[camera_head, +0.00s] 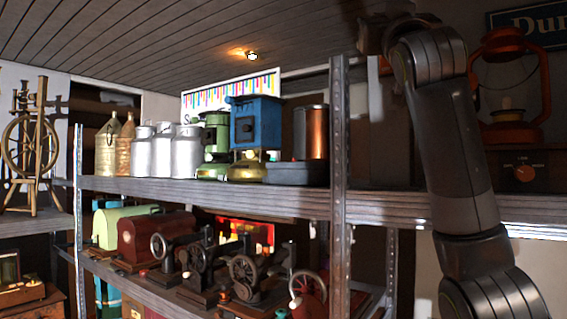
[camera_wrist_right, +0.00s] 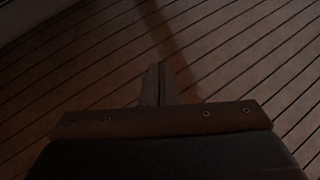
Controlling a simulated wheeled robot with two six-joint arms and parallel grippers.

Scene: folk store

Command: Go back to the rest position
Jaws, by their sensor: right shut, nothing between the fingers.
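My right arm rises along the right side of the head view, in front of the shelving, and bends at the top edge of the picture. In the right wrist view my right gripper (camera_wrist_right: 160,84) is shut, its two fingers together with nothing between them. Behind it is only a dark surface of slanted boards, which looks like the ceiling. My left gripper and left arm are not in view.
A shelf (camera_head: 130,186) holds milk cans (camera_head: 187,152), a blue stove (camera_head: 255,122) and a copper cylinder (camera_head: 311,132). A metal upright (camera_head: 339,160) stands left of my arm. A red lantern (camera_head: 511,90) stands right of it. Sewing machines (camera_head: 245,280) fill the lower shelf.

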